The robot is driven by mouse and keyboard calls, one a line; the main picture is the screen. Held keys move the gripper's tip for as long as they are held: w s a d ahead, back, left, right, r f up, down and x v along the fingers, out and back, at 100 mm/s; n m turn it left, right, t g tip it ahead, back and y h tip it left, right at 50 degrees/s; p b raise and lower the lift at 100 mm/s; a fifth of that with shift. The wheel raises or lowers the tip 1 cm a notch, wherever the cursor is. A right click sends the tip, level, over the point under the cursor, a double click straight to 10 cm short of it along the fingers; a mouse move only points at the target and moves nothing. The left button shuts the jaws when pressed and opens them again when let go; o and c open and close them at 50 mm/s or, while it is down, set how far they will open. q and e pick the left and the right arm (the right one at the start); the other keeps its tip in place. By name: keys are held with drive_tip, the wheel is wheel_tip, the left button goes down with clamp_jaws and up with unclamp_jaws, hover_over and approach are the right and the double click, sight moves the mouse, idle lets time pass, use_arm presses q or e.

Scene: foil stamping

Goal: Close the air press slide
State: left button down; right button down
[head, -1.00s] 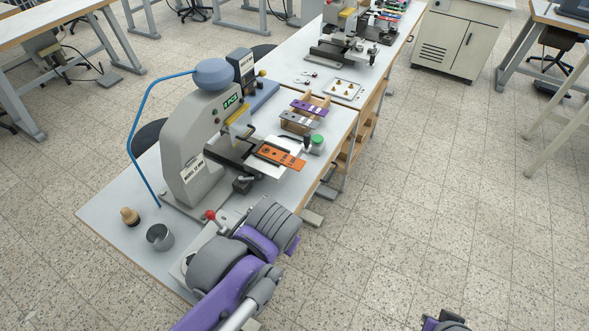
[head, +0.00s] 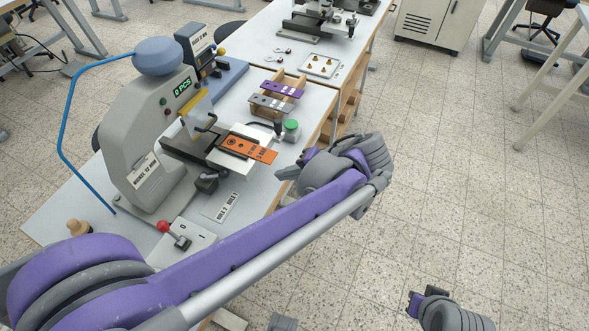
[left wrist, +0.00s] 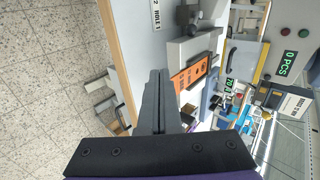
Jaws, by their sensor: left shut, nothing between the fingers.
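The air press (head: 150,130) is a grey machine with a blue-grey dome, a blue hose and a green "0 PCS" display. Its dark slide (head: 215,150) sticks out toward the front right, carrying an orange strip (head: 245,147) on a white plate. The slide stands out from under the yellow guard. My left gripper (head: 284,174) is shut and empty, just in front of the slide's outer end, with a small gap apparent. No right gripper fingers show.
A green button (head: 291,127) stands right of the slide. A rack with purple and grey strips (head: 275,98) is behind it. A red-knobbed lever box (head: 180,240) sits in front of the press. A tray (head: 320,66) lies farther back.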

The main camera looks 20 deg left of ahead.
sight(210, 154)
use_arm(q)
drive_tip(key=a+f, duration=0.1)
drive_tip(key=a, duration=0.1)
drive_tip(key=a+f, duration=0.1)
drive_tip(key=a, duration=0.1)
drive_tip(key=a+f, duration=0.1)
drive_tip(key=a, duration=0.1)
drive_tip(key=shift+w+a, duration=0.2)
drive_tip(key=shift+w, duration=0.05)
drive_tip(key=shift+a, duration=0.4)
drive_tip(key=a, duration=0.4)
drive_tip(key=w+a, duration=0.1)
drive_tip(key=a, duration=0.9)
drive_tip(key=shift+w, duration=0.15)
drive_tip(key=shift+d, duration=0.2)
